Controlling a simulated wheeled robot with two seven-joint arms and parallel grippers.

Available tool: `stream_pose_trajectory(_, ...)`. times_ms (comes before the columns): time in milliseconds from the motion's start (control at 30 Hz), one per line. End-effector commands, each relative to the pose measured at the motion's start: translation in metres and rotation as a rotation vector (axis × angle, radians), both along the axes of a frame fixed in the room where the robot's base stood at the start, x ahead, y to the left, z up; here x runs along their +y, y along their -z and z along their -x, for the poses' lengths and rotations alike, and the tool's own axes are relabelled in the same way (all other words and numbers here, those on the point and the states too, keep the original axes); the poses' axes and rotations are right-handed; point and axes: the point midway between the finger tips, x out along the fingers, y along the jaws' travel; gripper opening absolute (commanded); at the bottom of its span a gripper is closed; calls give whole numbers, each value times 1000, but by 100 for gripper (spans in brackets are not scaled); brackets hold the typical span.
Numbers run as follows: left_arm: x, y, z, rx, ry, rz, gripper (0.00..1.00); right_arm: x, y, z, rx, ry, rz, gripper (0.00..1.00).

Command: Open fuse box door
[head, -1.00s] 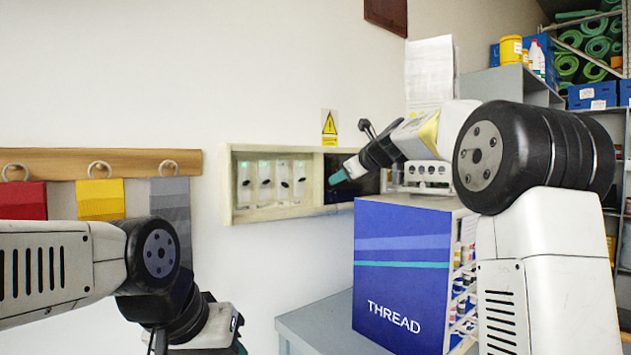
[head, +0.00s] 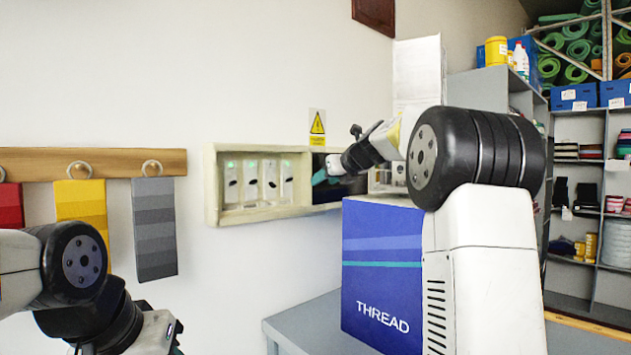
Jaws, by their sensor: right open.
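The fuse box (head: 212,190) is a long cream frame on the wall, left of centre. Its left section is uncovered and shows several white fuse units (head: 250,182) with green lights. Its right section holds a dark panel (head: 345,192), partly hidden by my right arm. My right gripper (head: 322,177) is open, with teal fingertips in front of the dark panel's left edge; I cannot tell whether they touch it. My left gripper (head: 174,345) is low at the bottom edge, away from the box, its fingers mostly cut off.
A blue THREAD box (head: 380,275) stands on a grey counter (head: 308,322) below my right forearm. Red, yellow and grey swatches (head: 155,228) hang from a wooden rail (head: 120,160) at left. A yellow warning sign (head: 317,123) is above the fuse box. Shelves (head: 590,125) stand at right.

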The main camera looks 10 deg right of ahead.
Motion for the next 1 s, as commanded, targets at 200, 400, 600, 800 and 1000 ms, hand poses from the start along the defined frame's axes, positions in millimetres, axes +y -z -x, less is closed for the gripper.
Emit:
stream_pose_trajectory(200, 0, 0, 0, 0, 0, 0, 36, 2, 2, -5, -2, 1, 1, 46)
stream_pose_trajectory(400, 0, 0, 0, 0, 0, 0, 36, 2, 2, -5, -1, 1, 1, 32)
stream_pose_trajectory(600, 0, 0, 0, 0, 0, 0, 36, 2, 2, -5, -1, 1, 1, 0)
stream_pose_trajectory(800, 0, 0, 0, 0, 0, 0, 36, 2, 2, -5, -1, 1, 1, 0)
stream_pose_trajectory(1000, 0, 0, 0, 0, 0, 0, 36, 2, 2, -5, -1, 1, 1, 0)
